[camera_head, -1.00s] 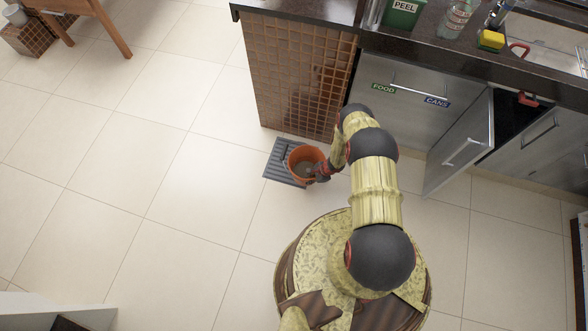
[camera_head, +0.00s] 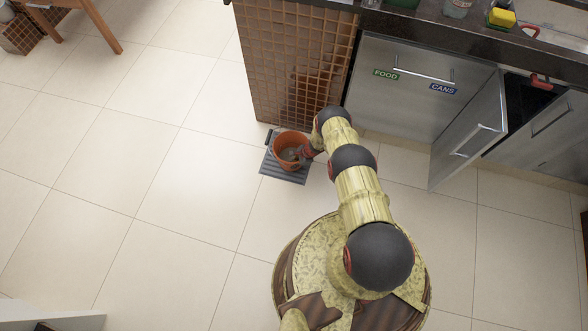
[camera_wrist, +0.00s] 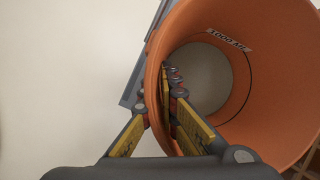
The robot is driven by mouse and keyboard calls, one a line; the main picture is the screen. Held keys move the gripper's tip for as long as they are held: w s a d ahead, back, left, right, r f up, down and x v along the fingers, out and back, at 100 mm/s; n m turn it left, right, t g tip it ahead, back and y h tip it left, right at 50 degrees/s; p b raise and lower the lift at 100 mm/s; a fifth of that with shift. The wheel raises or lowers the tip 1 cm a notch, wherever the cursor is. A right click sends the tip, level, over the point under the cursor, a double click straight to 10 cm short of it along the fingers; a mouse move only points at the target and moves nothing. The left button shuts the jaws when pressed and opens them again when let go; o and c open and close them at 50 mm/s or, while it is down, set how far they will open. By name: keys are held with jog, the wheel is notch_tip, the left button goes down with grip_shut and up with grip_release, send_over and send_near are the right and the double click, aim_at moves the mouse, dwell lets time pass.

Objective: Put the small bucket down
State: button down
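The small bucket (camera_head: 283,140) is orange, round and open at the top. It is upright over the grey ridged pad (camera_head: 283,172) on the floor; I cannot tell whether its base touches the pad. In the wrist view the bucket (camera_wrist: 285,65) fills the right side, with a lettered label on its inner wall and a pale bottom. My gripper (camera_wrist: 155,100) has one finger outside and one inside the bucket's near wall, closed on the rim. In the head view my gripper (camera_head: 306,154) is at the bucket's right side, partly hidden by my arm.
The brown tiled counter end (camera_head: 292,70) stands just behind the pad. A cabinet door (camera_head: 470,130) hangs open to the right, beside a drawer front labelled FOOD and CANS (camera_head: 405,85). The tiled floor (camera_head: 150,190) to the left is clear.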

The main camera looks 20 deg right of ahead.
notch_tip(320, 180, down, 3)
jog(key=shift+r+b, duration=0.2)
jog(key=shift+b, duration=0.25)
jog(key=shift+s+f, duration=0.1)
jog(key=c, duration=2.5)
grip_release()
jog(key=shift+f, duration=0.1)
jog(key=shift+c, duration=0.2)
jog(key=o, duration=0.5)
jog(key=shift+s, duration=0.1)
